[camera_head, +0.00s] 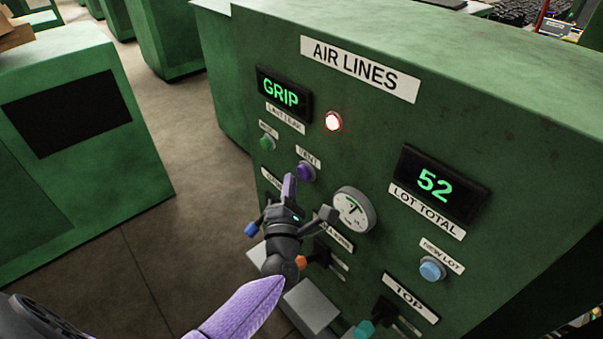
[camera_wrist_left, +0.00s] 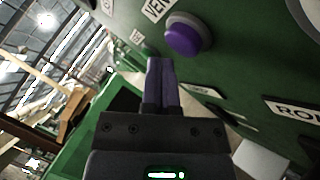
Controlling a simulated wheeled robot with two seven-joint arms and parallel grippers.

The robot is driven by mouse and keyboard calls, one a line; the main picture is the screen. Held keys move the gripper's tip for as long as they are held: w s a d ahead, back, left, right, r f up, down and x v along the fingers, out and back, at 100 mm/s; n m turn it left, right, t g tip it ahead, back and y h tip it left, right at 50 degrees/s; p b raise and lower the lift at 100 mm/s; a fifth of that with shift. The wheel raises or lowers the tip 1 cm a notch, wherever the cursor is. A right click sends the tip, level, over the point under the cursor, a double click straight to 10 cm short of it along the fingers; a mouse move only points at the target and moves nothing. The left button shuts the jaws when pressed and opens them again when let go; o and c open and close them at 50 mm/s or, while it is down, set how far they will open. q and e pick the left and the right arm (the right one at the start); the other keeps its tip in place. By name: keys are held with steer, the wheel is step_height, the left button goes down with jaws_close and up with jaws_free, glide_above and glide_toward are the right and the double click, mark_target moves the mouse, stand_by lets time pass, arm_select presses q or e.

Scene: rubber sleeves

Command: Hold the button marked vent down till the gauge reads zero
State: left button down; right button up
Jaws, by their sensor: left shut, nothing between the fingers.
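The purple vent button (camera_head: 306,171) sits on the green panel under a label reading VENT. It also shows in the left wrist view (camera_wrist_left: 184,36), standing proud of the panel in a grey collar. My left gripper (camera_head: 290,182) is shut and empty, its purple fingertips just below and left of the button in the head view. In the left wrist view the fingertips (camera_wrist_left: 161,64) are close to the button with a visible gap. The round white gauge (camera_head: 353,212) is right of my gripper; its needle is too small to read. My right gripper is not in view.
A green button (camera_head: 267,142) is left of the vent button. A lit red lamp (camera_head: 333,121) and displays reading GRIP (camera_head: 282,94) and 52 (camera_head: 435,185) are above. A blue button (camera_head: 432,268) is lower right. Levers and grey boxes (camera_head: 311,302) stick out below.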

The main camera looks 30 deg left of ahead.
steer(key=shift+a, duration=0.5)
arm_select(q)
steer(key=shift+w, duration=0.15)
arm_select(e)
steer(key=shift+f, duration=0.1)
arm_select(q)
steer(key=shift+w+d, duration=0.15)
steer(key=shift+w, duration=0.1)
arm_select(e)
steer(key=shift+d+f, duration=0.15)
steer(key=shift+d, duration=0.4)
arm_select(q)
steer(key=shift+w+d+b, duration=0.15)
steer(key=shift+w+b, duration=0.15)
steer(key=shift+b, duration=0.1)
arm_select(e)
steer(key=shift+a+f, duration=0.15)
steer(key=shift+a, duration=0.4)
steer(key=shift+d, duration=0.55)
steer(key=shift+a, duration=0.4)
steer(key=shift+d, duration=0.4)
